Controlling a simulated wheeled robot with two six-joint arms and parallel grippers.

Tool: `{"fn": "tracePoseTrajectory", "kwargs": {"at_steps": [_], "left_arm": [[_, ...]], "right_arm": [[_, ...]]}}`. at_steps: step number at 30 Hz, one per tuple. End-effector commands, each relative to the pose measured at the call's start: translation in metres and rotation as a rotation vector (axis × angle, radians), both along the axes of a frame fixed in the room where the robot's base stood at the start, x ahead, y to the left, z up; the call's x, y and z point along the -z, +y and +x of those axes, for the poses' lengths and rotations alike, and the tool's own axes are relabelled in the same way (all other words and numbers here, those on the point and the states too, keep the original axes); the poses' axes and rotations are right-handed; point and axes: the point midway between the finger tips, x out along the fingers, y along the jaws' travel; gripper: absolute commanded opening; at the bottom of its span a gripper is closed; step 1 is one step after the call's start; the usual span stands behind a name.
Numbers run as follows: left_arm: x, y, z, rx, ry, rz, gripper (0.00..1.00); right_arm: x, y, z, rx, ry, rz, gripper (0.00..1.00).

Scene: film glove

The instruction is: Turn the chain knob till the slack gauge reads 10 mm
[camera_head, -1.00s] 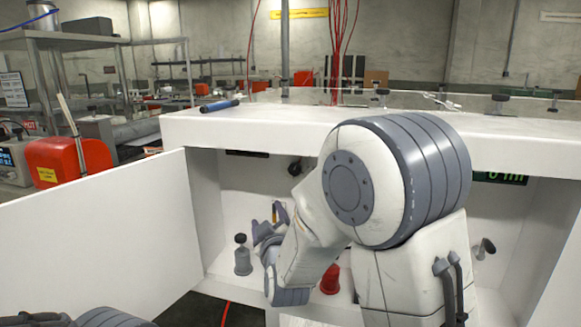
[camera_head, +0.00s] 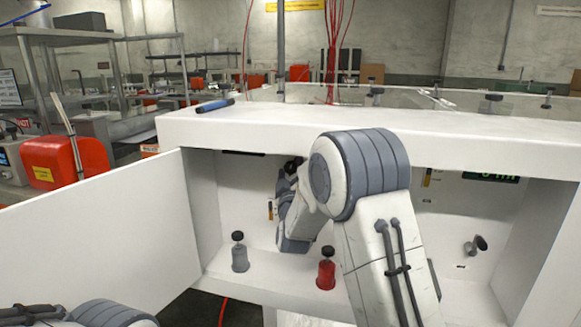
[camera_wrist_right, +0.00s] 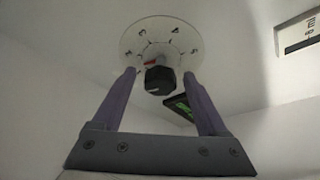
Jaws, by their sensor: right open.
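A black knob (camera_wrist_right: 160,80) with a red mark sits on a round white dial plate (camera_wrist_right: 178,42) with dark markings, in the right wrist view. In the head view a dark knob (camera_head: 291,164) shows at the cabinet's back wall, partly behind my arm. My right gripper (camera_wrist_right: 160,74) is open, its two purple fingers on either side of the knob, apparently apart from it. In the head view it is mostly hidden by my arm. A green-lit display (camera_head: 490,177) shows under the cabinet top; its reading is cut off and too small to tell. My left gripper is out of view.
The white cabinet top (camera_head: 430,123) overhangs the opening. A grey bottle (camera_head: 240,257) and a red bottle (camera_head: 326,273) stand inside below my arm. Another knob (camera_head: 475,245) is on the right. An open white door (camera_head: 110,235) stands at left.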

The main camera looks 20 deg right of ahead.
Motion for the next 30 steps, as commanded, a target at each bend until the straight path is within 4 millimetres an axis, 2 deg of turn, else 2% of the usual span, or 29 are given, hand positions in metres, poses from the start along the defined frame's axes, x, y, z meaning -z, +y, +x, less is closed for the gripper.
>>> {"fn": "tracePoseTrajectory", "kwargs": {"at_steps": [11, 15, 17, 23, 30], "left_arm": [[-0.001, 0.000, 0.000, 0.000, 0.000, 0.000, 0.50], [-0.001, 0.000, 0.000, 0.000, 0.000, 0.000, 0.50], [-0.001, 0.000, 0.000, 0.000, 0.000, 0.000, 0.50], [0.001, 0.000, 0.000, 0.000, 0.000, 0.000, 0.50], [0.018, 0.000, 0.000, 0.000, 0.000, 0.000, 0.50]], "right_arm": [[-0.001, -0.002, 0.006, -0.001, 0.001, 0.000, 0.76], [-0.002, -0.002, 0.006, -0.001, 0.000, 0.001, 0.23], [-0.002, -0.002, 0.006, -0.001, 0.000, 0.001, 0.00], [-0.001, -0.001, 0.006, -0.001, -0.004, 0.006, 0.00], [0.002, -0.001, 0.006, -0.002, -0.050, 0.071, 0.00]]}}
